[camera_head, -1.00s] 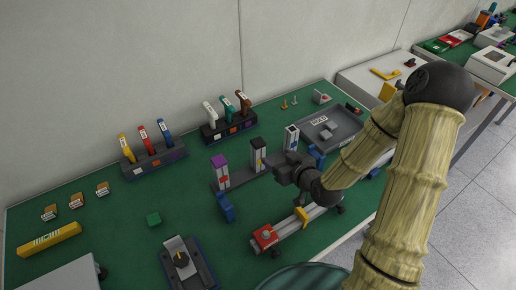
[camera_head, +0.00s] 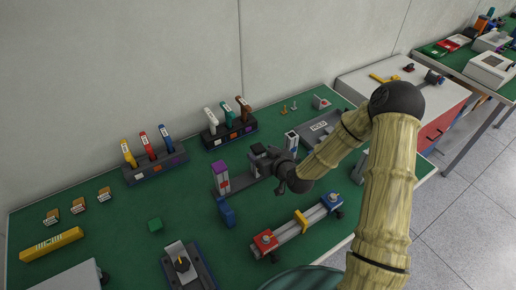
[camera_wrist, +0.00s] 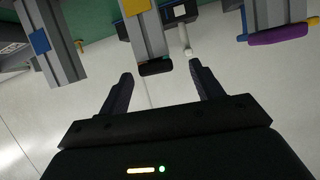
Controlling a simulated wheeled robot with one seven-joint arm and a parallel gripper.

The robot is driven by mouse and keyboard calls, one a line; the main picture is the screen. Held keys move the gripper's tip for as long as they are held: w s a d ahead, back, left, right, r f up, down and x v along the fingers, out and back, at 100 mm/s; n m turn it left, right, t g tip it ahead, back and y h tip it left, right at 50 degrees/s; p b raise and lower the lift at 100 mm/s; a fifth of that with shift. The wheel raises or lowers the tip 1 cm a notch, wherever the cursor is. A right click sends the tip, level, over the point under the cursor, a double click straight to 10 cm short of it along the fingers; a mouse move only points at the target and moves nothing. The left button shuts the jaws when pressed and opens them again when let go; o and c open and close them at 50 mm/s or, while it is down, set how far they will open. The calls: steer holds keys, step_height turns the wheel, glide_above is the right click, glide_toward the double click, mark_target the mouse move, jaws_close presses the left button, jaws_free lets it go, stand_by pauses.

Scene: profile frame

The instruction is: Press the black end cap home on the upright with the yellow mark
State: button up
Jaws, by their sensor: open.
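In the wrist view the upright with the yellow mark (camera_wrist: 146,34) stands in the middle, with the black end cap (camera_wrist: 156,68) at its end. My open gripper (camera_wrist: 160,70) has a fingertip on either side of the cap, apart from it. The cap looks slightly tilted; I cannot tell how far it is seated. In the head view my gripper (camera_head: 262,156) hides most of this upright. The upright with the purple cap (camera_head: 219,165) stands to its left. The upright with the blue mark (camera_head: 292,142) stands to its right and also shows in the wrist view (camera_wrist: 52,45).
A blue block (camera_head: 227,214) stands in front of the purple-capped upright. A rail with red and blue ends (camera_head: 290,231) lies toward the front. The dark rack of coloured handles (camera_head: 231,133) and the grey HOLD tray (camera_head: 318,128) are behind. Green mat (camera_head: 120,230) is free at left.

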mark_target(259, 148)
steer(key=shift+w+a+p, duration=0.2)
steer(key=shift+w+p, duration=0.2)
steer(key=shift+w, duration=0.1)
steer(key=p+x, duration=0.1)
steer(key=x, duration=0.3)
steer(key=shift+w+p, duration=0.15)
steer(key=shift+p, duration=0.15)
steer(key=shift+c, duration=0.3)
steer(key=c, duration=1.1)
step_height(259, 148, up, 10)
steer(key=shift+f+b, duration=0.1)
steer(key=shift+b, duration=0.95)
